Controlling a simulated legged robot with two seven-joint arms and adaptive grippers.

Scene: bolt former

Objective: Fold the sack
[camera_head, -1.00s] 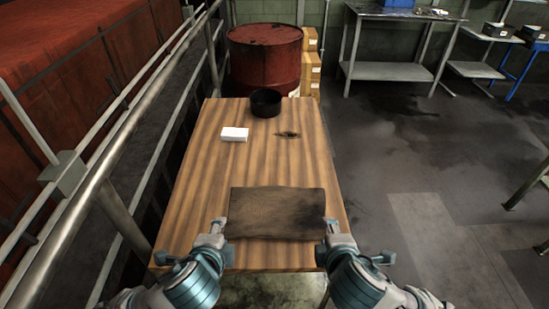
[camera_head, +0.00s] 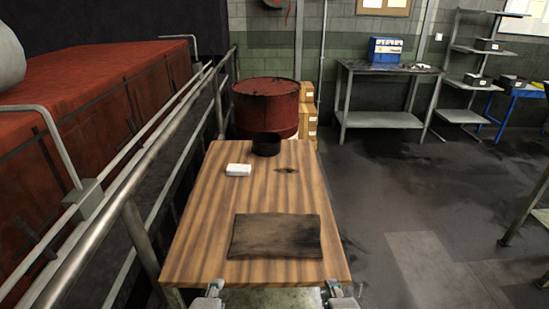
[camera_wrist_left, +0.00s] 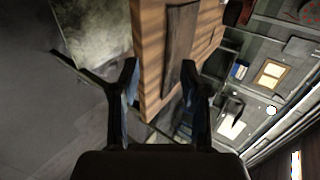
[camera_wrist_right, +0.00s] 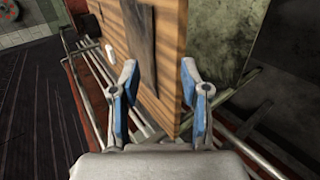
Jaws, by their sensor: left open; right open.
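The sack (camera_head: 275,236) is a dark brown, flat, roughly rectangular piece lying on the near half of the wooden table (camera_head: 195,250). It also shows in the left wrist view (camera_wrist_left: 180,45) and in the right wrist view (camera_wrist_right: 141,40). My left gripper (camera_head: 213,287) is at the table's near edge, left of the sack and apart from it. It is open and empty in the left wrist view (camera_wrist_left: 164,72). My right gripper (camera_head: 334,288) is at the near edge, right of the sack and apart from it. It is open and empty in the right wrist view (camera_wrist_right: 166,78).
A metal railing (camera_head: 140,180) runs along the left. The table between the sack and the white box is clear.

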